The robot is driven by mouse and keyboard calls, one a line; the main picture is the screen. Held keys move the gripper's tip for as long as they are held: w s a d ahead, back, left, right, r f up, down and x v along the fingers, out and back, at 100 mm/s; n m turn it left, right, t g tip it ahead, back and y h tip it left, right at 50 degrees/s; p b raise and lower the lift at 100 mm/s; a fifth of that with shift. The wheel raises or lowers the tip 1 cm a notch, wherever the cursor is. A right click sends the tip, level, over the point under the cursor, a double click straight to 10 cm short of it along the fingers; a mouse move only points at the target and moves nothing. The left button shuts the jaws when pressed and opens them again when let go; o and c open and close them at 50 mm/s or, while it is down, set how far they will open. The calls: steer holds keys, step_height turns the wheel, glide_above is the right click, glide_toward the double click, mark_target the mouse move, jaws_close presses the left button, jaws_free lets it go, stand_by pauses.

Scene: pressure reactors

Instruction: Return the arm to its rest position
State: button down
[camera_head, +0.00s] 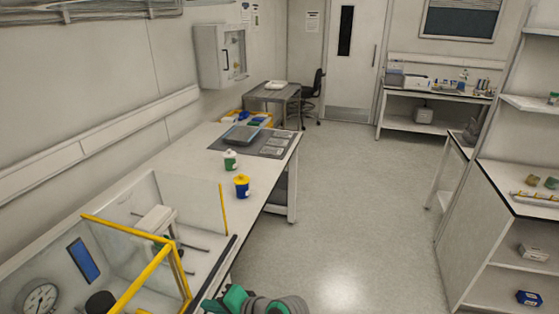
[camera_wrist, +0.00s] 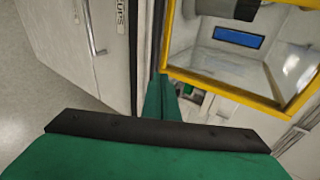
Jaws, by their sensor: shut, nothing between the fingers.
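My gripper (camera_wrist: 166,100) shows in the wrist view as green fingers beyond a black bar, closed together with nothing held. They point toward a yellow-framed clear enclosure (camera_wrist: 225,88), which fills the upper right of that view. In the head view, a green and grey part of my arm shows at the bottom edge, just right of the same enclosure (camera_head: 127,240) on the bench. Most of the arm is out of view. I cannot tell from these frames whether the gripper touches the frame.
The long white bench (camera_head: 205,165) holds a green-and-white jar (camera_head: 230,160) and a blue jar with a yellow lid (camera_head: 241,187). A gauge (camera_head: 38,299) sits inside the enclosure. Open floor (camera_head: 340,220) lies right of the bench. White shelves (camera_head: 490,262) stand at the right.

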steer(key=s+d+f+m+t+h, duration=0.2)
steer(key=s+d+f+t+h, duration=0.5)
steer(key=s+d+f, duration=0.8)
steer(key=s+d+r+n+t+h, duration=0.1)
steer(key=s+r+n, duration=0.2)
steer(key=s, duration=0.6)
steer(key=s+d+r+n+t+h, duration=0.2)
steer(key=s+r, duration=0.4)
steer(key=s, duration=0.3)
steer(key=shift+s+r+n+h, duration=0.15)
steer(key=shift+s+n+h, duration=0.2)
steer(key=shift+n, duration=0.45)
